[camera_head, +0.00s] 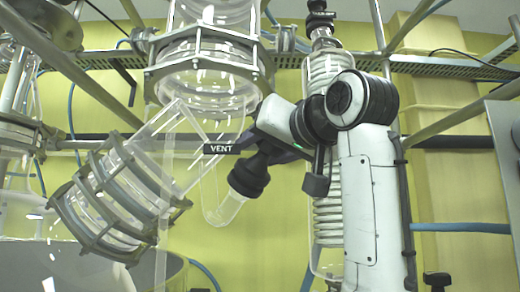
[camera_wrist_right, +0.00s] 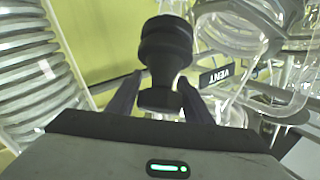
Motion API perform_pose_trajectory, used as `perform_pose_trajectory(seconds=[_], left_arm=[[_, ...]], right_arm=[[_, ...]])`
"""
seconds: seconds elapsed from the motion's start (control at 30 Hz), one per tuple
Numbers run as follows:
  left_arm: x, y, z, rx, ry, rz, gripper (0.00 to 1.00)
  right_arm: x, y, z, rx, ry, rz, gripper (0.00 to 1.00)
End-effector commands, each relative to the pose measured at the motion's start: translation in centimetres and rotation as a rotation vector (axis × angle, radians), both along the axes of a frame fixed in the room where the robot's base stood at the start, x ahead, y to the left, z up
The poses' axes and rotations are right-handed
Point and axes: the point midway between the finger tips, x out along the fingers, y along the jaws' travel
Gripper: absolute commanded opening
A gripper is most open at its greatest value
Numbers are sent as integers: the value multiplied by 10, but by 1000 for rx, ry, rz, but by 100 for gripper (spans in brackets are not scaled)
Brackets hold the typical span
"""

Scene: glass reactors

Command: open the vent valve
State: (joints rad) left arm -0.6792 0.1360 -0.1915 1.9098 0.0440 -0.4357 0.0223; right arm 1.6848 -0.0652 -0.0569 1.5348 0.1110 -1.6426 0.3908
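The vent valve has a black ribbed knob (camera_head: 248,175) on a clear glass branch, beside a black "VENT" label (camera_head: 221,149). In the right wrist view the black knob (camera_wrist_right: 165,48) stands straight ahead, with its wider near end between my fingers. My right gripper (camera_head: 272,151) reaches the knob from the upper right. The exact contact is partly hidden. My left gripper is not in view.
A large glass vessel with a metal flange (camera_head: 208,75) hangs above the valve. A tilted flanged glass port (camera_head: 118,205) is at its left. A glass coil condenser (camera_head: 328,215) stands close behind my right arm. Metal rails (camera_head: 440,65) cross behind.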

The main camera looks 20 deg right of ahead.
Motion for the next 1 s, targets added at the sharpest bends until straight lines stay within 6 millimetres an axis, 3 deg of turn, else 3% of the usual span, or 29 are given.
perform_pose_trajectory(seconds=[0.03, 0.17, 0.57, 1.0], left_arm=[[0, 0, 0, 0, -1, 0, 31], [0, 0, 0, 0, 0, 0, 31], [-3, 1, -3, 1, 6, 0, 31], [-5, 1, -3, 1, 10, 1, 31]], right_arm=[[0, 0, 0, 0, 0, 0, 37], [0, 0, 0, 0, 0, 0, 16], [-1, 1, 1, -48, -29, 55, 16], [-4, 9, 3, -271, -153, 310, 16]])
